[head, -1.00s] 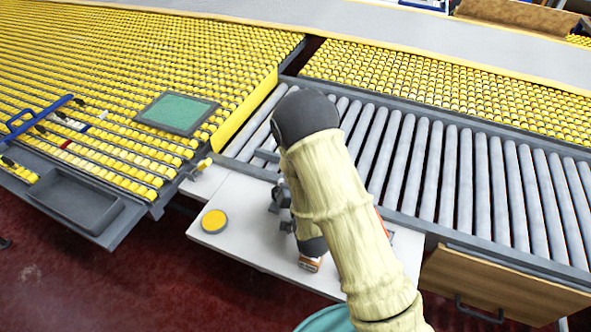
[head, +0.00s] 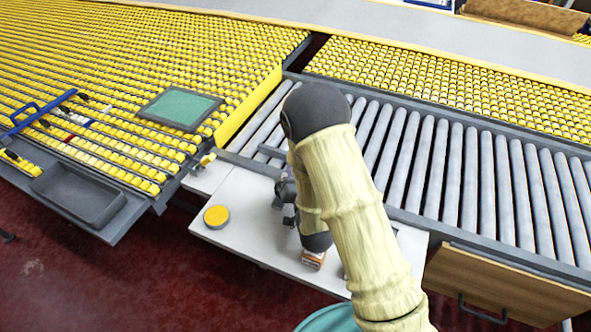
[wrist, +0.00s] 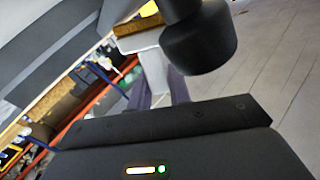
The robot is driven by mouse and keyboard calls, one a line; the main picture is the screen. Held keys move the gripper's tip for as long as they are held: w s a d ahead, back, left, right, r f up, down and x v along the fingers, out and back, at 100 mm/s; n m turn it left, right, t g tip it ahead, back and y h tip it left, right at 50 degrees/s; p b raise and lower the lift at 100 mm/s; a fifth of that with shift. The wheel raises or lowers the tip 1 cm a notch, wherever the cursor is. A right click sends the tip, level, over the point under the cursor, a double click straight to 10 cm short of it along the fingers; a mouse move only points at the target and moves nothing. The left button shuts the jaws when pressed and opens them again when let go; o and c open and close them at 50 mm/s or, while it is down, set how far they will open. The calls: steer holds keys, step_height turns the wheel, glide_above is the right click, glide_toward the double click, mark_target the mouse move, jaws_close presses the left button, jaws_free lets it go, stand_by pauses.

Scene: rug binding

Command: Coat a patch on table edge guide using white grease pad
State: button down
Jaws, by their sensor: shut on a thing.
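My gripper (wrist: 160,92) is shut on a pale white block (wrist: 153,65) with a tan-yellow layer at its far end, apparently the white grease pad. In the head view my gripper (head: 284,194) is over the white side table, partly behind my arm, and the pad cannot be made out. A yellow strip (head: 248,108) runs along the roller table's edge, with a small yellow-tipped fitting (head: 207,160) at its near end. I cannot tell which of these is the table edge guide. My gripper is to the right of both and apart from them.
The white side table (head: 245,240) carries a round yellow-topped tin (head: 217,216) and a small orange-and-white box (head: 313,260) beside my arm. A grey roller conveyor (head: 450,170) lies behind. A green framed panel (head: 180,107) and a grey tray (head: 80,195) are at the left.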

steer(key=shift+w+d, duration=0.3)
steer(key=shift+w, duration=0.35)
steer(key=shift+w+d, duration=0.25)
steer(key=shift+w, duration=0.35)
steer(key=shift+w+d+b, duration=0.3)
steer(key=shift+w, duration=0.55)
steer(key=shift+w+d+b, duration=0.25)
steer(key=shift+w+d, duration=0.05)
steer(key=shift+w, duration=0.55)
steer(key=shift+w+d+f+b, duration=0.1)
steer(key=shift+w+d+b, duration=0.2)
steer(key=shift+w, duration=0.55)
steer(key=shift+w+d+b, duration=0.2)
steer(key=shift+w+d, duration=0.1)
steer(key=shift+w, duration=0.5)
steer(key=shift+r+p, duration=1.35)
steer(key=shift+r, duration=1.65)
